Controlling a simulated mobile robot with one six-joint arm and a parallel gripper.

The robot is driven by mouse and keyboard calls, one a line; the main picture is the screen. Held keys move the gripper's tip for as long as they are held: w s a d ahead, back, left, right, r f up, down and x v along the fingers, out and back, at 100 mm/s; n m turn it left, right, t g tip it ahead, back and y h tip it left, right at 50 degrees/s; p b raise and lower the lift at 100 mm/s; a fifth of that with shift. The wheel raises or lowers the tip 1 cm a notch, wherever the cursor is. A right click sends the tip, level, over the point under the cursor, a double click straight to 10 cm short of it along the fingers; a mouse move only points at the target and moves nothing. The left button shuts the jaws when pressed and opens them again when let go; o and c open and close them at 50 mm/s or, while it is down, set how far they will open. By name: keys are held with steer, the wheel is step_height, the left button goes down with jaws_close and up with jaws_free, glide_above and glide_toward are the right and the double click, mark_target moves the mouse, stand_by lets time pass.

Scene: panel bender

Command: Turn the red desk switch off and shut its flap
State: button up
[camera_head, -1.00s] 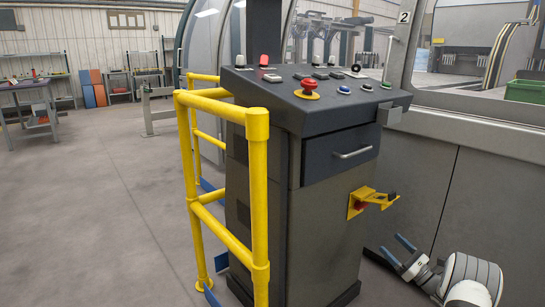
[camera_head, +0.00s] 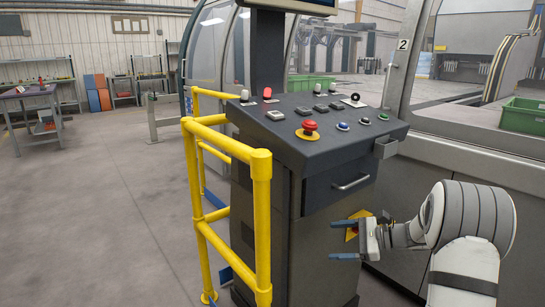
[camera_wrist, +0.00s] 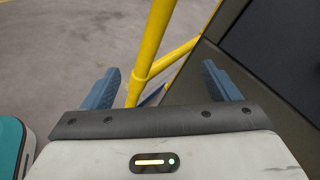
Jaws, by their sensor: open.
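The red desk switch (camera_head: 267,93) appears as a small upright red piece, like a raised flap, near the back left of the sloping control desk (camera_head: 340,143). It is too small to tell the lever's position under it. My gripper (camera_head: 338,239) is open and empty, with blue fingers pointing left. It is well below the desk top, in front of the pedestal, apart from the switch. In the wrist view both blue fingers (camera_wrist: 161,86) are spread with nothing between them. The switch is not in the wrist view.
A red mushroom button (camera_head: 309,126) on a yellow base and several other buttons share the desk. Yellow railing (camera_head: 261,200) stands at its left. A drawer handle (camera_head: 352,183) juts from the front. A yellow bracket (camera_head: 361,215) is partly behind my gripper.

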steer(key=s+a+r+n+g+h+p, duration=0.25)
steer(key=s+a+r+n+p, duration=0.2)
steer(key=s+r, duration=0.3)
steer(key=s+a+r+n+g+h+p, duration=0.2)
steer(key=s+a+r+n+h+p, duration=0.25)
steer(key=s, duration=0.45)
steer(key=s+d+r+n+t+h+p, duration=0.1)
steer(key=s+d+r+n+h+p, duration=0.1)
steer(key=s, duration=0.6)
steer(key=s+d+r+n+t+h+p, duration=0.1)
steer(key=s+d+r+n+h+p, duration=0.2)
steer(key=s+r+n+h+p, duration=0.2)
steer(key=s+r+n+p, duration=0.1)
steer(key=s+r+p, duration=0.2)
steer(key=r, duration=0.1)
steer(key=shift+r, duration=0.35)
steer(key=shift+t, duration=0.25)
steer(key=shift+c, duration=0.4)
